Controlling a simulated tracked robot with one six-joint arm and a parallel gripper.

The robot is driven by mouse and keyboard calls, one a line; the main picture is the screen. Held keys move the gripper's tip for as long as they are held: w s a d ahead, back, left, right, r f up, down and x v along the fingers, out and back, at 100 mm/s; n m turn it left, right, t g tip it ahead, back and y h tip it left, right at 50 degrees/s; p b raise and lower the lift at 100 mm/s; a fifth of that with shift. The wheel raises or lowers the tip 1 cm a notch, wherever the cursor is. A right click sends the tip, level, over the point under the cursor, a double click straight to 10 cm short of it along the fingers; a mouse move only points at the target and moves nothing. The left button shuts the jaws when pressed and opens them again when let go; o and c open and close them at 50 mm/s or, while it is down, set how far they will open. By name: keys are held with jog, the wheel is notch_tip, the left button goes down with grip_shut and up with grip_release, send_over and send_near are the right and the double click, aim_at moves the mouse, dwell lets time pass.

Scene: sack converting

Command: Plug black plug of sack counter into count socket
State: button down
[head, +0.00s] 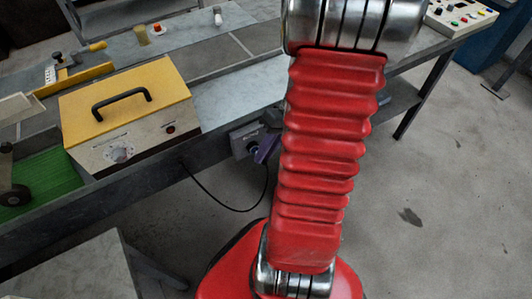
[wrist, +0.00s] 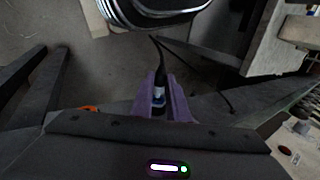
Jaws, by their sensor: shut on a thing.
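The yellow-topped cream box with a black handle (head: 125,112), which looks like the sack counter, stands on the bench at left in the head view. A thin black cable (head: 205,190) hangs from below it in a loop to my gripper. My gripper's purple fingers (head: 267,148) show partly beside my red arm. In the wrist view my gripper (wrist: 161,84) is shut on the black plug (wrist: 158,96), which has a pale blue-white band. A small grey box (head: 243,139) on the bench side, possibly the count socket, is close to the fingers. I cannot tell whether plug and box touch.
The bench edge (head: 210,132) runs close by my arm. A green surface (head: 48,182) lies at far left. A button panel (head: 462,16) sits at the upper right. Small objects stand on the bench at the back. The floor at right is clear.

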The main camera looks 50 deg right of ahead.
jog(key=shift+w+d, duration=0.25)
jog(key=shift+w, duration=0.5)
dwell(0.3)
jog(key=c, duration=1.6)
grip_release()
jog(key=shift+c, duration=0.2)
jog(key=v, duration=1.3)
jog(key=shift+d+r, duration=0.15)
jog(key=shift+r, duration=0.2)
jog(key=shift+s, duration=0.15)
